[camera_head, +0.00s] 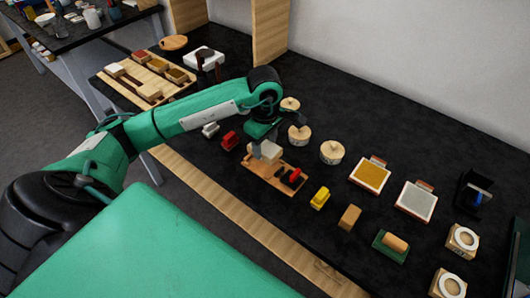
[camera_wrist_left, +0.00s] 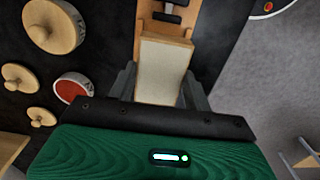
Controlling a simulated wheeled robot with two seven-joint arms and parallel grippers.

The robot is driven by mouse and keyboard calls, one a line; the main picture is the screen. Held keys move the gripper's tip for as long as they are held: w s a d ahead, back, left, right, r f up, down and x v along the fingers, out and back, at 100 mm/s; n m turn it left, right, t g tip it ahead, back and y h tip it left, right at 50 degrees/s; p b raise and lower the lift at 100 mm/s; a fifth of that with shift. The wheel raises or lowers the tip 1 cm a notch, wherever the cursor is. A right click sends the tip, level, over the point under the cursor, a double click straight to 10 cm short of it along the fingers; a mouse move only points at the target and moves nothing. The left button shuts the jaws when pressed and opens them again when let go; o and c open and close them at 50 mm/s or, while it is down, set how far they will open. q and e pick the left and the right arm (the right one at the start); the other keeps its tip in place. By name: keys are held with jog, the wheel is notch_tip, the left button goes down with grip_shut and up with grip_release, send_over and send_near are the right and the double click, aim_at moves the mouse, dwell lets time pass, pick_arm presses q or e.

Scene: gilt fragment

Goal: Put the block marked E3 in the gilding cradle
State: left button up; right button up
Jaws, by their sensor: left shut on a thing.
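My left gripper (camera_head: 264,150) is shut on a pale cream block (camera_head: 268,152). In the wrist view the block (camera_wrist_left: 162,72) sits between the two fingers, its broad pale face towards the camera. No E3 marking can be read on it. The block is over the left part of a wooden holder (camera_head: 258,178), which looks like the gilding cradle and carries red and black parts at its right end. In the wrist view the holder (camera_wrist_left: 184,35) extends beyond the block. I cannot tell whether the block touches its bed. My right gripper is out of view.
Round lidded pots (camera_head: 332,152) stand behind the holder. A wooden tray (camera_head: 121,87) with several blocks lies at the back left.

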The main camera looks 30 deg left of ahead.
aim_at(265, 155)
pick_arm(q)
jog(key=shift+f, duration=0.6)
notch_tip(265, 155, down, 4)
jog(key=shift+r+p, duration=0.15)
jog(key=shift+p, duration=0.2)
jog(key=o, duration=1)
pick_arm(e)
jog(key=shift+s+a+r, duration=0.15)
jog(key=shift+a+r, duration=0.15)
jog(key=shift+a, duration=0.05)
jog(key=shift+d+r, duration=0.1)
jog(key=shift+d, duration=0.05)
